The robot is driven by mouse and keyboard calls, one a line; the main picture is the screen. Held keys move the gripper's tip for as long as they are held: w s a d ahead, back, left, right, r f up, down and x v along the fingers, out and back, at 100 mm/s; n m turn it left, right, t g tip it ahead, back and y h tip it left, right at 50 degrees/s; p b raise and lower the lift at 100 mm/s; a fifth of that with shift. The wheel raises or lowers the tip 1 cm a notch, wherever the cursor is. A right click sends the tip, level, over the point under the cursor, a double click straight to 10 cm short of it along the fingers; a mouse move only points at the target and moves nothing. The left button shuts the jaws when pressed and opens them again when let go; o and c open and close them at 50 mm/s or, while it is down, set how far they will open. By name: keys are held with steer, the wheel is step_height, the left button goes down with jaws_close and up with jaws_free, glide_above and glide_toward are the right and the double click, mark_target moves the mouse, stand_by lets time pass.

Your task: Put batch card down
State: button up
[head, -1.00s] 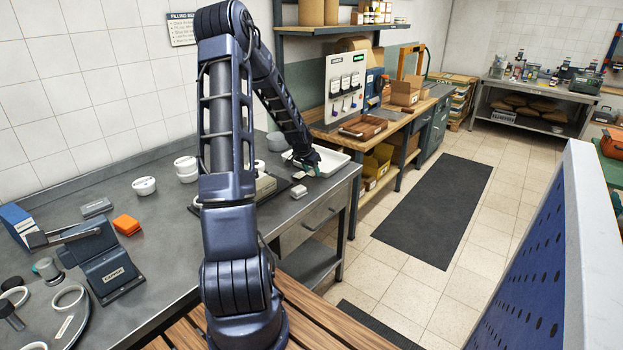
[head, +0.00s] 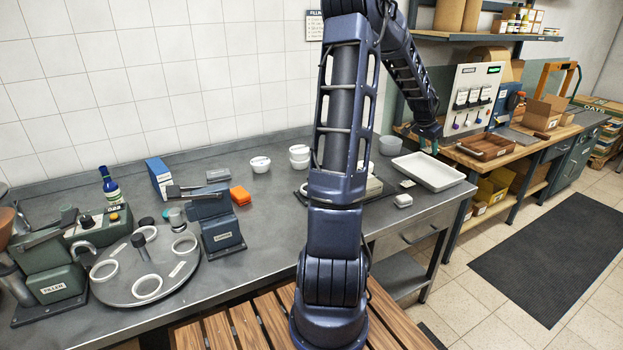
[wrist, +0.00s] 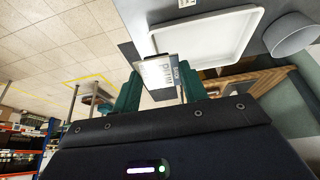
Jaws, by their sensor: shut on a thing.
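My gripper (head: 430,138) hangs over the far side of the white tray (head: 428,172) on the steel bench. In the wrist view my gripper (wrist: 160,90) has its two green fingers shut on the batch card (wrist: 160,70), a pale card with dark print. The card sticks out past the fingertips, and its lower part is hidden by the gripper body. The white tray (wrist: 210,45) lies beyond the card in that view and looks empty. In the head view I cannot make out the held card.
A grey bowl (head: 389,145) stands left of the tray. A small white lidded piece (head: 403,200) lies near the bench's front edge. White jars (head: 299,155), a capping press (head: 213,222) and a round turntable (head: 146,270) occupy the left. A wooden tray (head: 486,147) sits on the bench beyond.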

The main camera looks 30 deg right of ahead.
steer(key=w+a+f+n+t, duration=0.15)
steer(key=w+a+n, duration=0.35)
steer(key=w+a, duration=0.75)
steer(key=r+n+t+y, duration=0.25)
steer(key=n+y, duration=0.25)
steer(key=n, duration=0.8)
glide_above(269, 191)
steer(key=s, duration=0.2)
steer(key=f, duration=0.1)
steer(key=shift+t, duration=0.4)
step_height(269, 191, down, 20)
steer(key=shift+r, duration=0.1)
steer(key=o, duration=1)
